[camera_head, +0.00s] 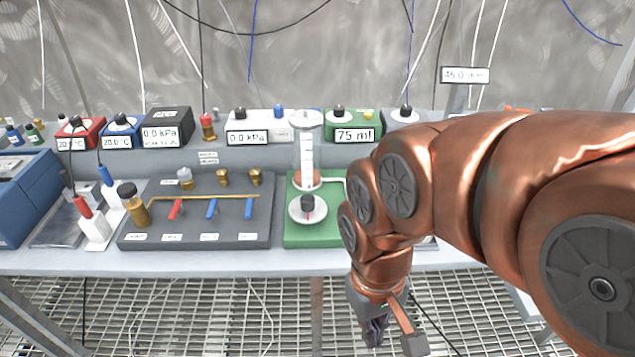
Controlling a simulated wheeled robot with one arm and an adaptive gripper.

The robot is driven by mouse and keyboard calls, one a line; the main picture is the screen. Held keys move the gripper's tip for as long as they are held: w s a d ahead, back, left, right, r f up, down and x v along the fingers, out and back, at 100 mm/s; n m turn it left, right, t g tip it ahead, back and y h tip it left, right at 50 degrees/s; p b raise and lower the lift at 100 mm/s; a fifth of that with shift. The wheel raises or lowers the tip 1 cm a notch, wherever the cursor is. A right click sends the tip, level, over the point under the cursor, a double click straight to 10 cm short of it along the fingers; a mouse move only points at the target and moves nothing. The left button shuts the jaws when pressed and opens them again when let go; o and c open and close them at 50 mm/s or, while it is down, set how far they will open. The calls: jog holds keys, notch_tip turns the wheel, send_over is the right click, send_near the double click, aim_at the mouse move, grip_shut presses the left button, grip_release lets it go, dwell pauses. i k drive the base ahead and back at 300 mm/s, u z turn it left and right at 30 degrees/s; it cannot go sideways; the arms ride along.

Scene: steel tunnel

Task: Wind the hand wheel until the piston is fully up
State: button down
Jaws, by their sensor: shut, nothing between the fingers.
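The hand wheel (307,212) is a pale disc with a dark knob on its top, at the front of a green base plate (305,238) on the bench. Behind it stands a clear upright cylinder (306,148) with a white cap. A reddish piston (306,180) shows low in the cylinder. A green-fronted box at the back displays "75 ml" (355,135). My gripper (375,338) hangs below and right of the wheel, in front of the bench edge. It is shut and empty, apart from the wheel.
A dark panel (190,228) with red and blue levers lies left of the green plate. Red- and blue-capped probes stand farther left. Meter boxes line the back shelf (250,158). My arm covers the bench's right part. A grating floor (180,310) lies in front.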

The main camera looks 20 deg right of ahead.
aim_at(307, 209)
jog(key=z, duration=0.65)
jog(key=k, duration=1.3)
jog(key=u, duration=0.15)
jog(key=i, duration=0.55)
jog(key=u, duration=0.85)
jog(key=i, duration=0.95)
jog(key=z, duration=0.2)
